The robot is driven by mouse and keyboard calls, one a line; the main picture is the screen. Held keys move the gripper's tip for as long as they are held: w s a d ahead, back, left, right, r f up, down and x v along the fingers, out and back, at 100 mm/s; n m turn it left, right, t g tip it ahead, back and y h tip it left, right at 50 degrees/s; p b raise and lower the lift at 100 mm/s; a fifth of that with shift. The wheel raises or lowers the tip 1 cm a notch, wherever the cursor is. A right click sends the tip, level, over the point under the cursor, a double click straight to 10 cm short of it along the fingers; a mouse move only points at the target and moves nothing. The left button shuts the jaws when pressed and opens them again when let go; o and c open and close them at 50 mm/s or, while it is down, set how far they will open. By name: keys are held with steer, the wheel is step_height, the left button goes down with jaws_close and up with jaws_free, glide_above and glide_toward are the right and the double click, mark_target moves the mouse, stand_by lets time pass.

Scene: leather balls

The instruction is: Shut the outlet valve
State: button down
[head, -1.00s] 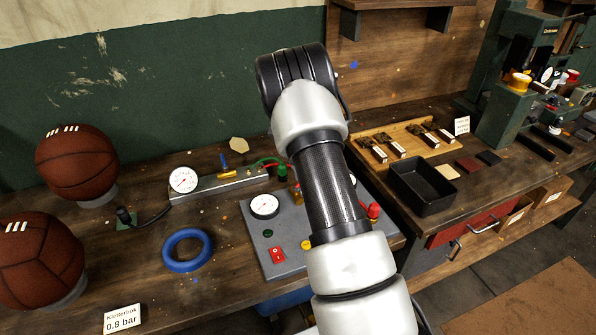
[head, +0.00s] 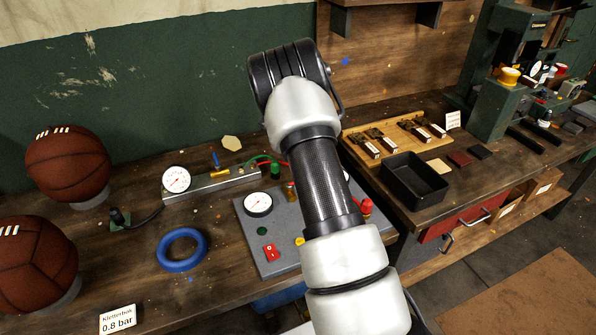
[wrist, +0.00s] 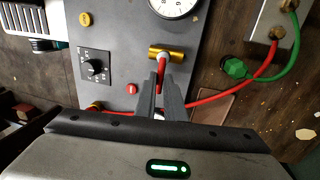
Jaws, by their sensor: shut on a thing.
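A brass valve (wrist: 166,53) sits on the grey panel (wrist: 122,22) in the wrist view, below a white dial gauge. A narrow red handle with a pale collar runs from it toward my gripper (wrist: 162,82). My gripper's fingers are closed around that handle, which is mostly hidden between them. No label on the valve is readable. In the head view my arm covers my gripper, and the panel (head: 276,258) shows to the left of my arm.
Red hose (wrist: 205,97) and green hose (wrist: 285,55) run beside the panel. A blue-handled valve (head: 216,160) stands on a metal rail. Two leather balls (head: 68,165) and a blue ring (head: 182,250) are at left. A black tray (head: 412,182) is right of my arm.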

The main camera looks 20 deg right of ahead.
stand_by(0.3)
steer(key=c, duration=1.8)
jaws_free()
steer(key=shift+c, duration=0.2)
steer(key=w+r+p, duration=0.1)
steer(key=w+r, duration=0.2)
steer(key=r, duration=1.4)
steer(key=shift+w, duration=0.15)
steer(key=shift+r, duration=0.15)
steer(key=s+a+r+n+t+p, duration=0.1)
steer(key=s+a+r+n+t, duration=0.1)
steer(key=s+a+r+n, duration=0.4)
steer(key=s+a+r+n+t+p, duration=0.1)
steer(key=s+a+r+n+t, duration=0.1)
steer(key=s+r, duration=0.7)
steer(key=s+a+f+n+t, duration=0.1)
steer(key=s+a+n+t, duration=0.1)
steer(key=s+n, duration=0.3)
steer(key=s+a+f+n+t, duration=0.1)
steer(key=s+a+n, duration=0.4)
steer(key=s, duration=0.8)
steer(key=shift+s+a+f+t+p, duration=0.3)
steer(key=shift+s+f+t, duration=0.1)
steer(key=shift+f, duration=0.15)
